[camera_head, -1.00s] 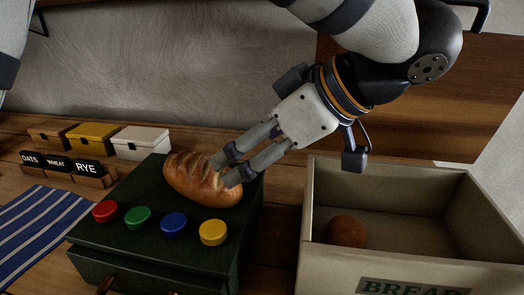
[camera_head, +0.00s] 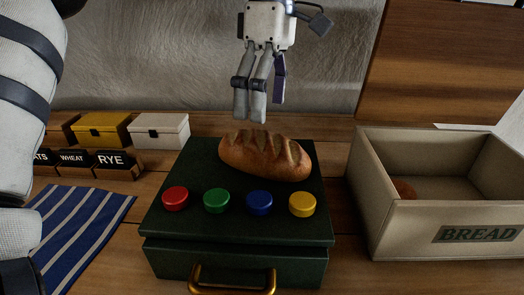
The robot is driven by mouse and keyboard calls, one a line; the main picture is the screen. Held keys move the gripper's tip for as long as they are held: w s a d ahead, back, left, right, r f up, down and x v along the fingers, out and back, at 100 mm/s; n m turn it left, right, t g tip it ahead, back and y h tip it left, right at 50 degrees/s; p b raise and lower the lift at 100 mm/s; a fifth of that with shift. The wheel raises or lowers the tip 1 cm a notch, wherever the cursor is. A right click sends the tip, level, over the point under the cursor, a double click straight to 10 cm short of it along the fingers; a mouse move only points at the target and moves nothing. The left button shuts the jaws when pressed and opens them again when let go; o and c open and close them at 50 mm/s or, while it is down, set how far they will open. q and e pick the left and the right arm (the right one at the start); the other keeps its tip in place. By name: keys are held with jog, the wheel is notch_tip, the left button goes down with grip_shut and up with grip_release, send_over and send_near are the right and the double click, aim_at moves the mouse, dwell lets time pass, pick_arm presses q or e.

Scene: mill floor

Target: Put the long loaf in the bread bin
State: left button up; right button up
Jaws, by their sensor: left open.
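The long loaf (camera_head: 265,156), golden brown with slashes on top, lies crosswise on the dark green box (camera_head: 170,223), behind its row of coloured knobs. My left gripper (camera_head: 250,118) hangs from the top of the view, fingers pointing down. It is open and empty, with its fingertips above the loaf and apart from it in the picture. The bread bin (camera_head: 478,234), cream with a green BREAD label, stands open at the right. A round brown roll (camera_head: 403,189) is partly visible inside it. My right gripper is not in view.
Red (camera_head: 175,199), green (camera_head: 217,200), blue (camera_head: 260,203) and yellow (camera_head: 302,204) knobs line the box top. A wooden panel (camera_head: 440,60) rises behind the bin. Small lidded boxes (camera_head: 160,131), grain labels (camera_head: 111,160) and a striped cloth (camera_head: 80,225) lie left.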

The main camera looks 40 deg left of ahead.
aim_at(267, 133)
pick_arm(q)
jog(key=f, duration=0.2)
jog(key=s+f, duration=0.1)
jog(key=f, duration=0.1)
jog(key=d+f, duration=0.1)
jog(key=f, duration=0.2)
jog(key=shift+s, duration=0.15)
jog(key=shift+r, duration=0.1)
jog(key=c, duration=1.4)
jog(key=shift+c, duration=0.2)
